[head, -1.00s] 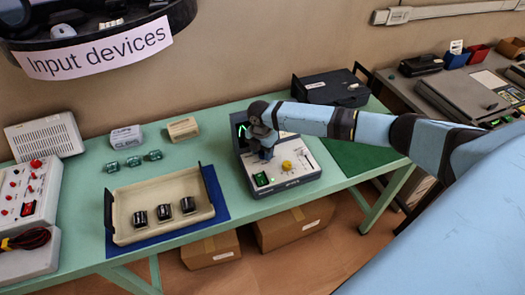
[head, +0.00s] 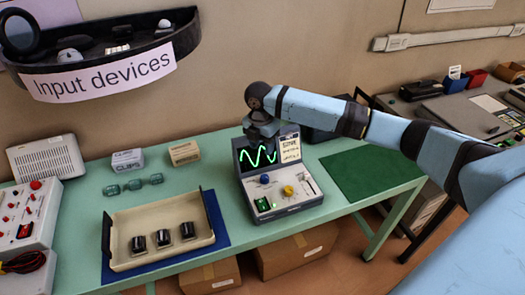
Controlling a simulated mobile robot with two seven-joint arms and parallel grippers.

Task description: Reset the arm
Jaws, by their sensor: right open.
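My right arm comes in from the right, and my right gripper (head: 262,133) hangs over the top edge of a grey instrument (head: 287,207) on the green table. The gripper is open with nothing seen in it; its fingertips are small and dark here. The instrument has a screen with a green wave, a blue knob (head: 265,179), a yellow knob (head: 289,190) and a lit green switch (head: 263,204). I cannot tell whether the gripper touches the instrument's top. My left gripper is not in view.
A cream tray (head: 206,233) with black knobs stands left on a blue mat (head: 216,217). A green mat (head: 370,173) lies bare on the right. A black case (head: 322,134) is partly hidden behind my arm. A shelf (head: 95,52) juts from the wall at upper left.

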